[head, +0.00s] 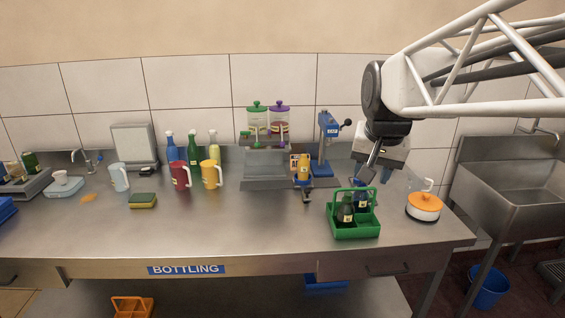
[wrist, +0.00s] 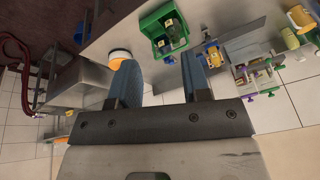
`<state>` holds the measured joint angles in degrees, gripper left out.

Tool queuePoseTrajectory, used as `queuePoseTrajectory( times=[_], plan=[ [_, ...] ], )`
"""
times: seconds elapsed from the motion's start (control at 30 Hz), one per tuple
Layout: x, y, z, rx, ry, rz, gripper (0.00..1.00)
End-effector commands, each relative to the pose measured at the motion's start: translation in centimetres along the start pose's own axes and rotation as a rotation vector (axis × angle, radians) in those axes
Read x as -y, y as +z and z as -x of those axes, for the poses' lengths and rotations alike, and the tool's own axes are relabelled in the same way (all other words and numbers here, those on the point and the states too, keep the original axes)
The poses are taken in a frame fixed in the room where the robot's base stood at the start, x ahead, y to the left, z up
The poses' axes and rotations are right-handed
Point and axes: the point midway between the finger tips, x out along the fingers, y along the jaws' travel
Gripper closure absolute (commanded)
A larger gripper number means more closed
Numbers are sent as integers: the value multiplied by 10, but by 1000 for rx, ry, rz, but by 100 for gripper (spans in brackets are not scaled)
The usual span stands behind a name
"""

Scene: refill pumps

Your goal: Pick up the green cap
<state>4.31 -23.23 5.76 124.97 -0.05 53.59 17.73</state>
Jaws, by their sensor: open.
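A green cap (head: 257,105) sits on top of the left one of two clear jars on a stand at the back of the bench. A purple cap (head: 279,105) tops the jar beside it. The jars also show small at the right of the wrist view. My gripper (head: 368,180) is right of and apart from the jars, above the green bottle carrier (head: 356,232). In the wrist view its two blue fingers (wrist: 160,72) are spread with nothing between them.
A blue press (head: 326,145) stands right of the jars, between them and my gripper. Several bottles and a red jug (head: 180,176) and yellow jug (head: 211,174) stand to the left. An orange-lidded pot (head: 424,207) is at the right. The bench front is mostly clear.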

Motion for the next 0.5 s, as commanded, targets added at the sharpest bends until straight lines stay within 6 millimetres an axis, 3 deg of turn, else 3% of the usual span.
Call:
queuePoseTrajectory(
  times=[0.1, 0.5],
  plan=[
    [4, -31, -10, 14, 8, -56, 57],
    [9, -123, -57, 65, 42, -235, 57]
  ],
)
